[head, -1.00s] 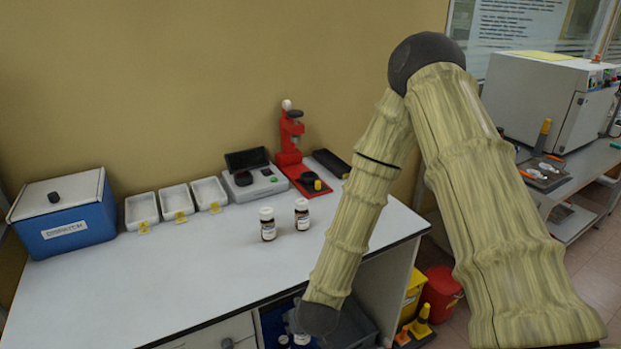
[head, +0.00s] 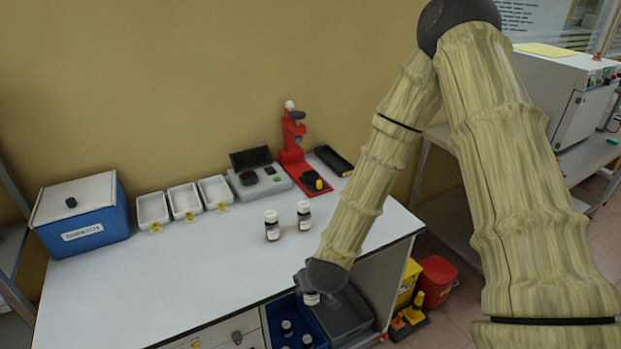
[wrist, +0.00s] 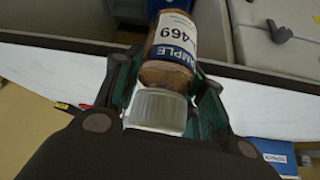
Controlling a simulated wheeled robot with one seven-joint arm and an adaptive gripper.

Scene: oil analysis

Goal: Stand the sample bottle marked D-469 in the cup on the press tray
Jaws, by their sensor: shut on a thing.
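My gripper (head: 322,284) is shut on a brown sample bottle with a white cap; its label reads "SAMPLE" and "469" in the wrist view (wrist: 172,45). The cap lies between the fingers toward my wrist. In the head view the held bottle (head: 311,299) shows just below my gripper, over the front edge of the bench near the open drawer. The red press (head: 293,140) stands at the back right of the bench. On its red tray (head: 325,191) sits a small dark cup (head: 310,178), with a yellow-marked piece beside it.
Two other bottles (head: 272,226) (head: 304,215) stand mid-bench. A blue bin (head: 313,322) below holds several bottles. A scale-like device (head: 262,184), white trays (head: 153,209) and a blue box (head: 84,220) line the back. The front-left bench top (head: 170,280) is clear.

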